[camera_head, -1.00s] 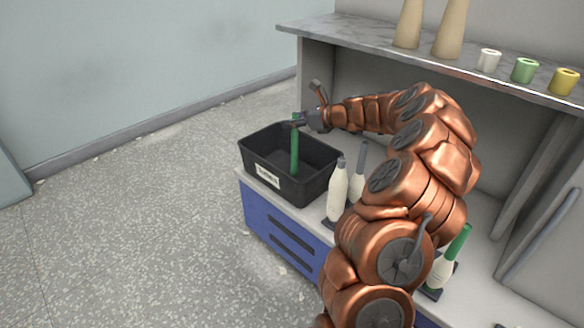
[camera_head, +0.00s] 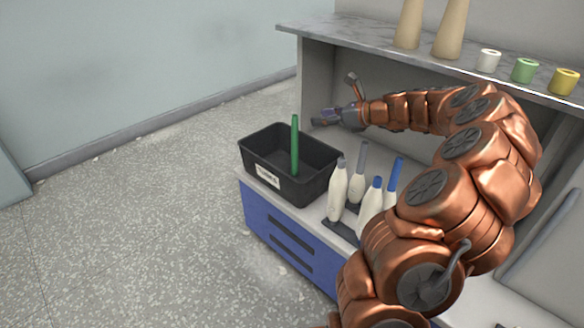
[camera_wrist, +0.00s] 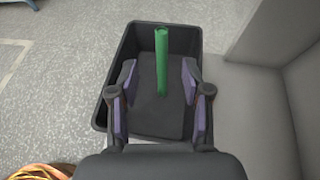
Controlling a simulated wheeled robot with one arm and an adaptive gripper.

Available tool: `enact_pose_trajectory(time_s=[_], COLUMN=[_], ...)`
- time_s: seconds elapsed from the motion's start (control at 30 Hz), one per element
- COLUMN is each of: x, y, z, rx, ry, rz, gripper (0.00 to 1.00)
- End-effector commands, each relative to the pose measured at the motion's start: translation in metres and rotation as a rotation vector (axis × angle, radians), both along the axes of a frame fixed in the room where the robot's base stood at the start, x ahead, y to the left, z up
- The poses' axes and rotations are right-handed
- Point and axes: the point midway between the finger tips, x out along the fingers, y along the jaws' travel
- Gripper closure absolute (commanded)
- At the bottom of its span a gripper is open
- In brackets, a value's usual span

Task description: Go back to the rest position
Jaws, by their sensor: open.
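My gripper (camera_head: 326,117) is open and empty, behind and to the right of the black bin in the head view. In the wrist view my gripper (camera_wrist: 160,82) has its two fingers spread wide apart. A green tube (camera_head: 295,147) stands nearly upright in the black bin (camera_head: 318,184), its top above the rim. In the wrist view the green tube (camera_wrist: 162,62) shows between the finger lines, farther off, inside the bin (camera_wrist: 197,40). The gripper does not touch it.
White bobbins (camera_head: 338,192) with grey and blue tops stand on a dark tray (camera_head: 341,230) right of the bin, partly hidden by my arm. Above runs a marble shelf (camera_head: 380,50) with tan cones (camera_head: 449,30) and small spools (camera_head: 524,70). Open floor lies left.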

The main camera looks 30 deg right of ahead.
Motion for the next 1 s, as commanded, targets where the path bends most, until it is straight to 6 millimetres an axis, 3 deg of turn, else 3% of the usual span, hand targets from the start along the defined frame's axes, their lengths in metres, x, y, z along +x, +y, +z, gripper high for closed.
enact_pose_trajectory(time_s=[0.2, 0.67, 0.77, 0.83, 1.0], x=[-0.010, -0.009, -0.007, -0.006, -0.011], y=[-0.004, -0.002, 0.013, 0.035, 0.116], z=[0.004, 0.006, 0.019, 0.035, 0.084], rx=[-0.001, -0.004, -0.030, -0.073, -0.233], ry=[0.001, 0.001, -0.003, -0.006, -0.021], rz=[-0.002, 0.005, 0.043, 0.101, 0.327], gripper=[0.52, 0.52, 0.52, 0.52, 0.52])
